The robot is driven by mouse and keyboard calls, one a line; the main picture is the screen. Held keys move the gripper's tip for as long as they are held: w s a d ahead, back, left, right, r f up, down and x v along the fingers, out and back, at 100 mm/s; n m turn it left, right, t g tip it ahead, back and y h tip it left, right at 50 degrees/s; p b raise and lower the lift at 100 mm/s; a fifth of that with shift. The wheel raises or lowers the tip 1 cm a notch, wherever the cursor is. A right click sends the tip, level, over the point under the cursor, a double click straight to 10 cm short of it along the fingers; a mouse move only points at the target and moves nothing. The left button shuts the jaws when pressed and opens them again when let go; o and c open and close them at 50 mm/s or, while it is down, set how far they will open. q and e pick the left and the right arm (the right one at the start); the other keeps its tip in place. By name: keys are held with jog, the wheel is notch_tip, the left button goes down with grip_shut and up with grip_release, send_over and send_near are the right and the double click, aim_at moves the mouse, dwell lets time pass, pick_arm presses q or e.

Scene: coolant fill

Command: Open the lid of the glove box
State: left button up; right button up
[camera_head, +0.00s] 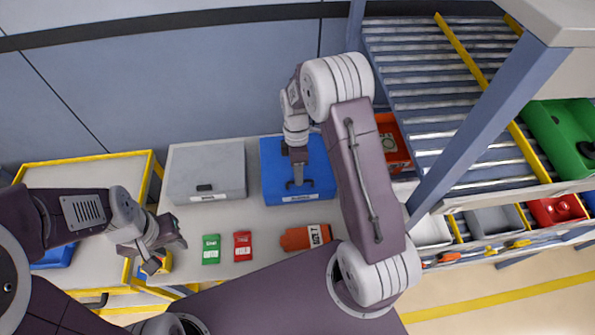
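Two lidded boxes stand side by side on the table, a blue box (322,178) and a grey box (206,165). Both look shut, and each has a small label on its front that is too small to read, so I cannot tell by label which is the glove box. My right gripper (299,183) reaches down over the blue box, near its front edge; its fingers look close together, and contact is unclear. An orange glove-like item (304,238) lies in front of the blue box.
A green packet (211,249) and a red packet (243,246) lie on the table front. A yellow-edged cart (85,170) stands left. A roller shelf (430,90) with several bins stands right. An orange-red bin (392,145) is partly behind my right arm.

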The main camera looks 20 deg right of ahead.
jog(key=shift+s+f, duration=0.15)
jog(key=shift+f, duration=0.2)
jog(key=shift+s, duration=0.3)
jog(key=shift+w+f, duration=0.1)
jog(key=shift+w, duration=0.05)
grip_shut()
dwell(0.8)
